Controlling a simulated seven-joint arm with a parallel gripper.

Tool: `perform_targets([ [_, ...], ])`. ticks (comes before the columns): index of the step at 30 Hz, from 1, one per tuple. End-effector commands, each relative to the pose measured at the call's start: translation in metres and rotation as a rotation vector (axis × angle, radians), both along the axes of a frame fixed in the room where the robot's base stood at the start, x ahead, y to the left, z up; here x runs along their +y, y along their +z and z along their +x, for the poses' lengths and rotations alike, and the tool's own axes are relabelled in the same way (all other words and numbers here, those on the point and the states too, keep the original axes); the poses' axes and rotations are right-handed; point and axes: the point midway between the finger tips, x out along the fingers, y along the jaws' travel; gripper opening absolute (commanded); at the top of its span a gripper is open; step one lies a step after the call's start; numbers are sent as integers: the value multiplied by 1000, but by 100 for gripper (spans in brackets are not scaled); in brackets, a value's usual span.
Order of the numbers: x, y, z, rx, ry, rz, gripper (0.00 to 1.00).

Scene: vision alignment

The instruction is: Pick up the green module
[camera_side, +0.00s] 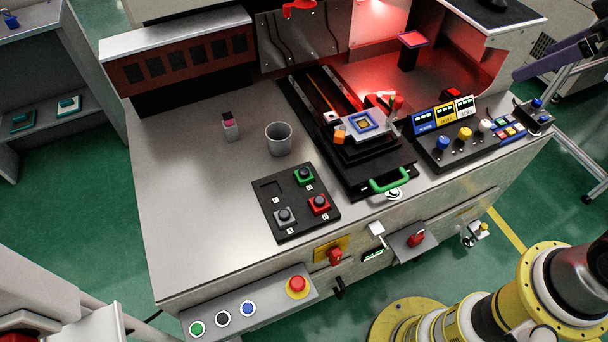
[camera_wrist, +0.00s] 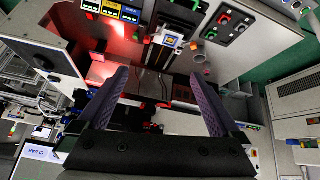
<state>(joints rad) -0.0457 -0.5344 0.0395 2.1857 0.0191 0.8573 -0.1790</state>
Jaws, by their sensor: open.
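The green module (camera_side: 304,175) sits in the far right slot of a black tray (camera_side: 268,212) on the grey bench top. In the wrist view the green module (camera_wrist: 212,34) is small, near the top right of centre. A red module (camera_side: 319,204) and a grey module (camera_side: 285,217) sit in the tray's near slots; the far left slot is empty. My gripper (camera_wrist: 159,73) shows in the wrist view with its two purple-grey fingers wide apart and nothing between them. It is well away from the tray.
A grey cup (camera_side: 279,138) and a small pink-topped block (camera_side: 230,126) stand behind the tray. A black slide fixture with a green handle (camera_side: 389,181) is right of the tray. A button panel (camera_side: 470,140) is further right. The bench left of the tray is clear.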

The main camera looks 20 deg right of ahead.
Motion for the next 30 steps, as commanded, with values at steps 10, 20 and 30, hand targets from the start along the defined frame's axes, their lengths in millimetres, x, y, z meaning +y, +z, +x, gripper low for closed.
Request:
perform_targets([
  [10, 65, -16, 144, 91, 230, -53, 100],
  [20, 160, -128, 239, 239, 426, -97, 100],
  [30, 227, -264, 238, 429, 543, -142, 100],
])
